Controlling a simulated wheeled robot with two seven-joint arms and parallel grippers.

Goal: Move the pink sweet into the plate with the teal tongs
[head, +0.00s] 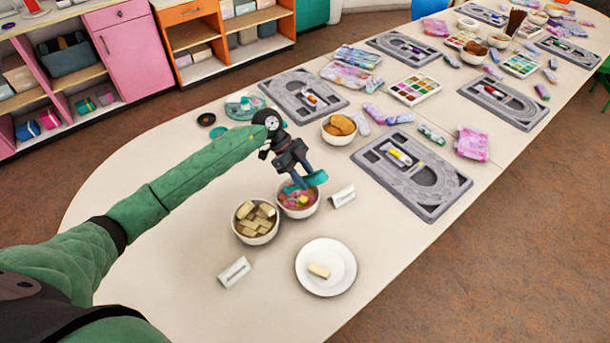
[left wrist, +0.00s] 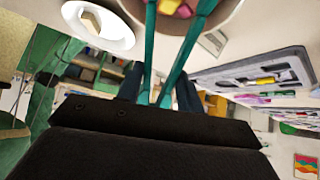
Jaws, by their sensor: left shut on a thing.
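My left gripper (head: 300,178) is shut on the teal tongs (head: 316,179), over the white bowl of sweets (head: 283,207). In the left wrist view the two teal arms of the tongs (left wrist: 188,58) reach to the bowl (left wrist: 222,22). Pink sweets (head: 287,200) lie in that bowl with a yellow one; a pink sweet (left wrist: 168,6) also shows between the tong arms. I cannot tell whether the tips grip it. The white plate (head: 325,287) stands nearer, with one pale block on it. My right gripper is not in view.
A bowl of pale blocks (head: 255,238) stands just left of the sweets. White cards stand at the right (head: 342,197) and front left (head: 234,271). A grey bead board (head: 440,195) and a bowl of orange-brown pieces (head: 339,126) are farther back. The table left of the bowls is clear.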

